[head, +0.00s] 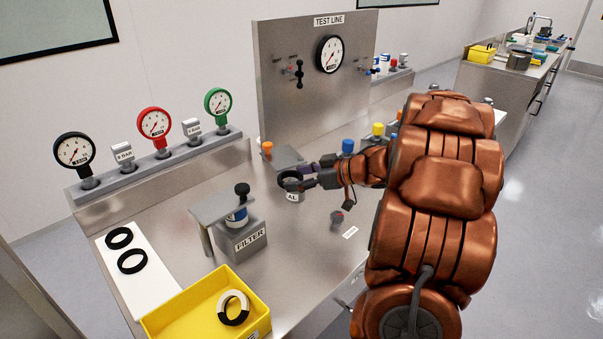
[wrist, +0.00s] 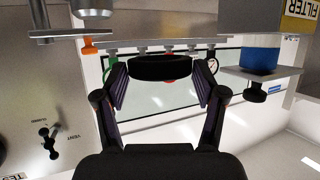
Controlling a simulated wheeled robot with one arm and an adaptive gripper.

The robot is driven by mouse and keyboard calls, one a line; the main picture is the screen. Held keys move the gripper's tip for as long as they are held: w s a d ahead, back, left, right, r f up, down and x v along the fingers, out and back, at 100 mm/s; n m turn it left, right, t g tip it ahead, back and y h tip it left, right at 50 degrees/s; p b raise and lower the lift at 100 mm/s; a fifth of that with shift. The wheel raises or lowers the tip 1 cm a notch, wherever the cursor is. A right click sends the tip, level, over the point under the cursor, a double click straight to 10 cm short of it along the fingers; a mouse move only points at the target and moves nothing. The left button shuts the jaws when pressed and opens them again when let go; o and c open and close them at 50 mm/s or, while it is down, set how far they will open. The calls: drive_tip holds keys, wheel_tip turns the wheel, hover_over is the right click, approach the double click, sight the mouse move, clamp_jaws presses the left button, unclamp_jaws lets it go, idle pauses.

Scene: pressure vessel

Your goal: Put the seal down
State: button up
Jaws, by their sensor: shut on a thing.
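My gripper (head: 303,179) is shut on a black ring seal (head: 289,177), which sits at the fingertips by the top of a small metal piece labelled AL (head: 292,195). I cannot tell whether the seal touches that piece. In the wrist view the seal (wrist: 160,67) spans between the two fingers, seen nearly edge-on. Two more black seals (head: 119,238) (head: 132,261) lie on a white mat (head: 155,290) at the left. A black-and-white ring (head: 234,308) lies in a yellow bin (head: 189,299) at the front.
The filter housing (head: 240,240), with a raised plate and black knob, stands left of my gripper. Three gauges (head: 154,124) line the back rail. The test line panel (head: 315,70) stands behind. An orange-capped part and a blue-capped part (head: 348,147) are close by. Bare bench lies in front.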

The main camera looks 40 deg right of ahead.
sight(302, 175)
drive_tip(key=shift+w+d+f+p, duration=0.2)
drive_tip(key=shift+w+d+p, duration=0.25)
drive_tip(key=shift+w+d, duration=0.9)
drive_tip(key=shift+w+d+f+p, duration=0.15)
drive_tip(key=shift+w+d+p, duration=0.3)
drive_tip(key=shift+w+d, duration=0.9)
drive_tip(key=shift+a+f+p, duration=0.15)
drive_tip(key=shift+f+p, duration=0.2)
drive_tip(key=shift+f, duration=1.4)
drive_tip(key=shift+f, duration=0.4)
drive_tip(key=o, duration=1.1)
drive_tip(key=shift+s+r, duration=0.1)
drive_tip(key=shift+r, duration=0.35)
drive_tip(key=b+v, duration=0.2)
drive_tip(key=v, duration=1)
